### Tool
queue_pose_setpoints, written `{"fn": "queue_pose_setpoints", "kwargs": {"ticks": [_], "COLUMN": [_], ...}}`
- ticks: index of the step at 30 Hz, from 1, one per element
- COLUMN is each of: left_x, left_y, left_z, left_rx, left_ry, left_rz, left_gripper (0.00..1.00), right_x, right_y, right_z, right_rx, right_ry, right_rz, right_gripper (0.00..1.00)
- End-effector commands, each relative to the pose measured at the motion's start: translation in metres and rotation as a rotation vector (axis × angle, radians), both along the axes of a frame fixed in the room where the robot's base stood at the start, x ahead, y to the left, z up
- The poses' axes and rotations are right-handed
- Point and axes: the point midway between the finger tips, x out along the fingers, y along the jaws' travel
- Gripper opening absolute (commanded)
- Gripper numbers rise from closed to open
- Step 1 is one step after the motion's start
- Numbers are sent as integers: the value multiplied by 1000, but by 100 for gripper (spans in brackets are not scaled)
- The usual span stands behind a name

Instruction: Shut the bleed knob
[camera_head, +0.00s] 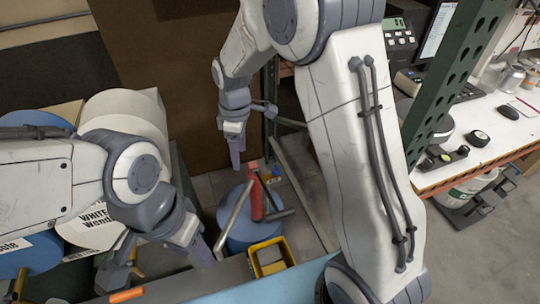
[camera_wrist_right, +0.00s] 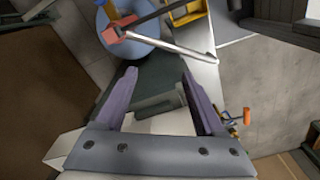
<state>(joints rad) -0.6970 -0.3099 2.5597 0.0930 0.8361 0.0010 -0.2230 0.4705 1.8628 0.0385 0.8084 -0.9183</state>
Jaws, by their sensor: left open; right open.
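No part is clearly recognisable as the bleed knob. A small orange handle (camera_wrist_right: 247,116) on a thin metal stem shows in the right wrist view, right of the right gripper's fingers. An orange bar (camera_head: 127,295) lies at the bottom left of the head view. A red cylinder (camera_head: 256,198) with metal bars stands over a blue drum lid (camera_head: 243,230). My right gripper (camera_head: 236,158) hangs open and empty, above and left of the red cylinder; its parted fingers also show in its wrist view (camera_wrist_right: 158,78). My left gripper (camera_head: 160,264) is open at lower left, partly hidden by its arm.
White and blue drums (camera_head: 122,108) stand on the left. A yellow bin (camera_head: 269,258) is beside the blue drum lid. A green rack post (camera_head: 452,75) and a cluttered white bench (camera_head: 478,142) are on the right. A brown panel (camera_head: 180,60) stands behind. Grey floor shows between.

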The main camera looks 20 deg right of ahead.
Motion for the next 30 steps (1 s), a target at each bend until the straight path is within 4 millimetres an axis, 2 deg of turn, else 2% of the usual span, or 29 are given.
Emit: {"fn": "queue_pose_setpoints", "kwargs": {"ticks": [1, 3, 6, 9, 12, 15, 20, 30], "left_x": [0, 0, 0, 0, 0, 0, 0, 0], "left_y": [0, 0, 0, 0, 0, 0, 0, 0], "left_z": [7, 11, 16, 19, 20, 22, 31, 55], "left_rx": [0, 0, 0, 0, 0, 0, 0, 0], "left_ry": [0, 0, 0, 0, 0, 0, 0, -1], "left_rz": [0, 0, 0, 0, 0, 0, -1, -6], "left_gripper": [50, 50, 50, 50, 50, 50, 50, 50], "right_x": [25, 53, 80, 94, 101, 103, 102, 99], "right_y": [-23, -51, -88, -116, -134, -140, -140, -139], "right_z": [-16, -40, -71, -96, -111, -120, -138, -199], "right_rx": [-7, -11, -12, -14, -15, -15, -13, -13], "right_ry": [12, 17, 24, 27, 29, 30, 32, 32], "right_rz": [37, 110, 199, 266, 310, 330, 334, 334], "right_gripper": [72, 72, 72, 72, 72, 72, 72, 72]}}
